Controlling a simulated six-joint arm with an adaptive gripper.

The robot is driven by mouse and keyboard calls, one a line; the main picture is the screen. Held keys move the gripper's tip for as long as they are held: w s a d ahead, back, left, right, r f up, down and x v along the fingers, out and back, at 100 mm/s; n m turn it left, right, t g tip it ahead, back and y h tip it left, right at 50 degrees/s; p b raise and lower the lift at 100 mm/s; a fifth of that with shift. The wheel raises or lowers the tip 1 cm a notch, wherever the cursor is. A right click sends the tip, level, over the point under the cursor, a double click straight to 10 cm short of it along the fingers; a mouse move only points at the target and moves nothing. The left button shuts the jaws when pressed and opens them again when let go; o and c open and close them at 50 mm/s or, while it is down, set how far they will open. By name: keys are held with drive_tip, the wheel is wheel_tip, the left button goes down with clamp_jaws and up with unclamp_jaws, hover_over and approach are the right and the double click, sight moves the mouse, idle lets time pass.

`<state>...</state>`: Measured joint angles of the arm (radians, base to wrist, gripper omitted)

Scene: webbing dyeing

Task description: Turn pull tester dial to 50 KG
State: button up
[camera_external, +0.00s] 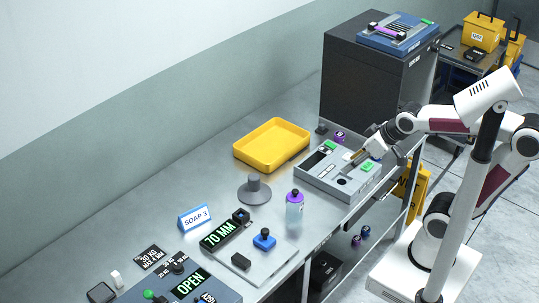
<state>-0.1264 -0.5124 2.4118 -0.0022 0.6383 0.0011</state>
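A blue-grey panel (222,286) at the bottom left has a green lit display reading "OPEN" (190,284). A small dark knob (178,267) stands at its back edge with small white marks beside it, one looking like "KG". This looks like the pull tester dial, but its setting is too small to read. My gripper (359,156) is far from it, at the right, over a grey box (318,184) with green displays. The fingertips are small and partly lost against the box, so I cannot tell whether they are open or shut.
A black card (151,257) reads "30 KG MAX 4 MM". A "70 MM" device (226,232), a "SOAP 3" sign (194,218), a purple-capped bottle (294,208), a grey round stand (254,190) and a yellow tray (271,145) stand between gripper and panel. A dark cabinet (362,85) rises behind.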

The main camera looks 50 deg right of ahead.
drive_tip(key=w+a+f+n+t+y, duration=0.1)
drive_tip(key=w+a+n+y, duration=0.1)
drive_tip(key=w+a, duration=0.9)
drive_tip(key=n+t+y, duration=0.2)
drive_tip(key=n+y, duration=0.4)
drive_tip(key=y, duration=0.1)
approach(180, 265)
drive_tip(key=shift+w+a, duration=0.5)
drive_tip(key=shift+a, duration=0.05)
drive_tip(key=shift+w+a+f, duration=0.1)
drive_tip(key=shift+g, duration=0.3)
drive_tip(key=shift+x, duration=3.7)
drive_tip(key=shift+w, duration=0.15)
